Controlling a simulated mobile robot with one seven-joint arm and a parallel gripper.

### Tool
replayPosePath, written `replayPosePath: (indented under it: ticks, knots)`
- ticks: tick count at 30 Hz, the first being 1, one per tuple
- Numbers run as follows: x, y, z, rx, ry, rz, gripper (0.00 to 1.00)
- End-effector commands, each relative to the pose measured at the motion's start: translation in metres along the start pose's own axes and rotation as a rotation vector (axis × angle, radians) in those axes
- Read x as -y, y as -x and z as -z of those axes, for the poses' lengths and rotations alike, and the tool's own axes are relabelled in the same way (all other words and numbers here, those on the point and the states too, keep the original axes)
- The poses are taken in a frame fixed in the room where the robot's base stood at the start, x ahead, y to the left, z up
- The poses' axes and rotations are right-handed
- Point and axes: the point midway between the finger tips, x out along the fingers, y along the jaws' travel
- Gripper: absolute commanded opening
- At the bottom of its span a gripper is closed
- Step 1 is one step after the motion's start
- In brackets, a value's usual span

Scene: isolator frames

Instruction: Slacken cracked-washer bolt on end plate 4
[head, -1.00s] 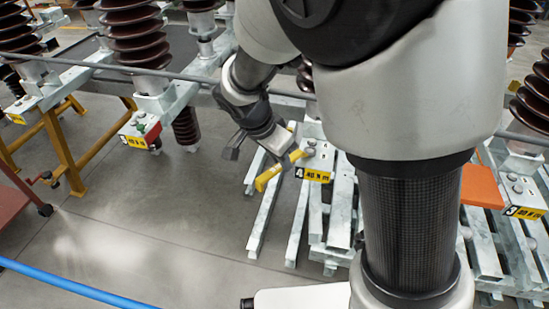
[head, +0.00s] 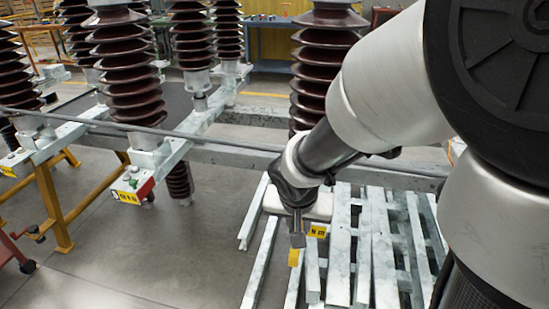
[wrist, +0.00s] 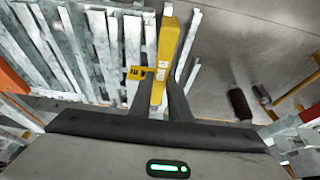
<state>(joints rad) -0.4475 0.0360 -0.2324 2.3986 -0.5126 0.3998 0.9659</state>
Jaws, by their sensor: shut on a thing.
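My gripper (head: 297,240) points down and is shut on a yellow tool (head: 294,257). In the wrist view the yellow tool (wrist: 165,60) runs up from between the dark fingers (wrist: 172,98). A yellow label (head: 318,231), partly covered, is on the end plate (head: 322,208) just behind and right of my gripper. Its number is hidden here. The label also shows left of the tool in the wrist view (wrist: 139,73). The plate's bolts and any cracked washer are hidden behind my arm. I cannot tell whether the tool touches anything.
Galvanised bars (head: 385,245) lie stacked at the right. Another labelled end plate (head: 132,180) with a red block (head: 147,190) is at the left, beneath a brown insulator (head: 127,65). A grey rail (head: 225,140) crosses behind. Clear floor (head: 150,250) lies at front left.

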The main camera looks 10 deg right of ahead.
Motion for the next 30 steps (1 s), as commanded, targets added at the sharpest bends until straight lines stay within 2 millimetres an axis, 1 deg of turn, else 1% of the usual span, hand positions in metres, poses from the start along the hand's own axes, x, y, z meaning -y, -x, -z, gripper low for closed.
replayPosePath:
  ticks: [5,30]
  knots:
    - [0.0,0.005,0.003,-0.001,-0.001,0.0,0.0]
    - [0.0,0.065,0.028,-0.001,-0.002,0.0,0.0]
